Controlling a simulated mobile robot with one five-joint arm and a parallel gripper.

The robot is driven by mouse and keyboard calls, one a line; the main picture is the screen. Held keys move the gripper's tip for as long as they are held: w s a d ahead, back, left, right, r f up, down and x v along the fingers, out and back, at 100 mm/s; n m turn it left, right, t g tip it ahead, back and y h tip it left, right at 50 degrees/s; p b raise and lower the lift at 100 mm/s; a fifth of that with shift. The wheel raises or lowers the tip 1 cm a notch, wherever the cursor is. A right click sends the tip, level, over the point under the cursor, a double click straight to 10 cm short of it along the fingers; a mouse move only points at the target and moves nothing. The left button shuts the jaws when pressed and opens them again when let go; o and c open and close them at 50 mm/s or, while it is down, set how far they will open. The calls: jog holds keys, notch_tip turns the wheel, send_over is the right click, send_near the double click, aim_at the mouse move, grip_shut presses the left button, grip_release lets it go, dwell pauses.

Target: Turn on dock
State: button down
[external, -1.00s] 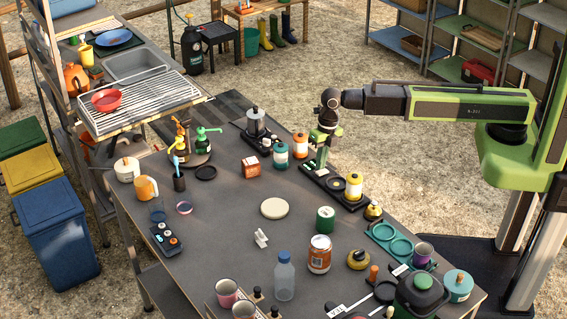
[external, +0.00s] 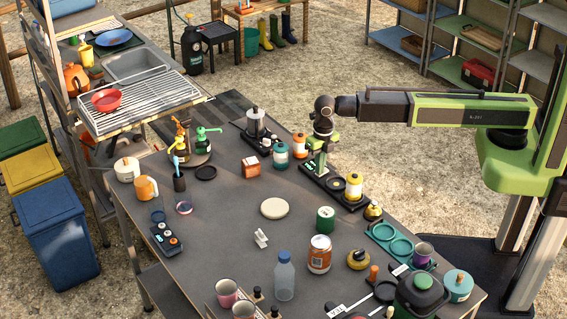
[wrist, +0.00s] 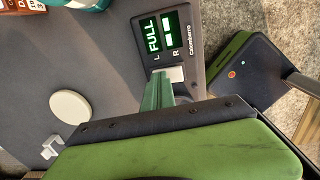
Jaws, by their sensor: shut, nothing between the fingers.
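The dock (wrist: 193,48) is a dark panel in the wrist view with a lit green screen (wrist: 161,33) reading FULL, with bars beside the letters L and R. A pale grey button or switch (wrist: 176,74) sits at its near end. My gripper (wrist: 158,80) is shut and empty, with its green fingertips at the near edge of the panel, beside the pale button. I cannot tell whether they touch it. In the external view my gripper (external: 318,172) points down at the far end of the black dock strip (external: 311,171), whose screen is too small to read.
Teal (external: 281,156) and orange-topped (external: 300,147) canisters stand close to the left of my gripper. A cream disc (external: 274,208) lies on the table, with clear surface around it.

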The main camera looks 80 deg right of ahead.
jog(key=shift+s+a+f, duration=0.2)
jog(key=shift+f, duration=0.05)
jog(key=shift+s+d, duration=0.5)
jog(key=shift+d, duration=0.05)
notch_tip(320, 180, up, 15)
jog(key=w+p, duration=0.1)
jog(key=p, duration=1.4)
jog(key=shift+w+a+f, duration=0.2)
jog(key=shift+a, duration=0.2)
